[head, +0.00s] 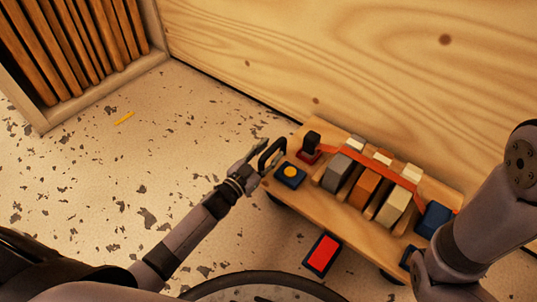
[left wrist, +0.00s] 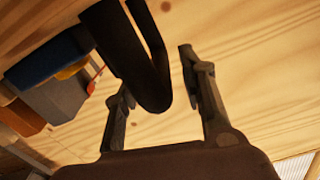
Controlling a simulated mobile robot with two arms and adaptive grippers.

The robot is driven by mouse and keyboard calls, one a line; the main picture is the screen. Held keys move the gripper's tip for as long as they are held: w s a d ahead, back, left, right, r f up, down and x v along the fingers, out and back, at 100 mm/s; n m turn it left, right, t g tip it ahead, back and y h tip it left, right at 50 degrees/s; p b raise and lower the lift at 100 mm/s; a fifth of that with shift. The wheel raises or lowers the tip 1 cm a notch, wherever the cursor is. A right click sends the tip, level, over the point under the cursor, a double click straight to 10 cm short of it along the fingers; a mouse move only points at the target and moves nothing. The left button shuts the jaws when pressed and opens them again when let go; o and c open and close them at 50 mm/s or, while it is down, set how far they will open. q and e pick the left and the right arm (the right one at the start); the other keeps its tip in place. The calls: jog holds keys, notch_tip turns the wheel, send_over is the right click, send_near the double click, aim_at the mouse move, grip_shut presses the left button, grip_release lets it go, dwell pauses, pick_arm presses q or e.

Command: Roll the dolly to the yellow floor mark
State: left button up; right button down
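The wooden dolly (head: 352,230) stands beside the plywood wall, with several grey, orange and cream blocks (head: 367,188) under an orange strap (head: 385,173). A black loop handle (head: 273,153) is at its left end; it also shows in the left wrist view (left wrist: 135,62). My left gripper (head: 258,160) is at this handle. In the left wrist view its fingers (left wrist: 160,85) are apart, with the handle between them and a gap at the right finger.
A blue box with a yellow button (head: 291,173) and a black lever on a red base (head: 311,146) sit on the dolly's left end. A red pad (head: 323,254) lies on the floor in front. A slatted wooden frame (head: 95,93) stands at upper left. Speckled floor left of the dolly is clear.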

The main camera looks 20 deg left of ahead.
pick_arm(q)
grip_shut()
dwell(0.5)
dwell(0.3)
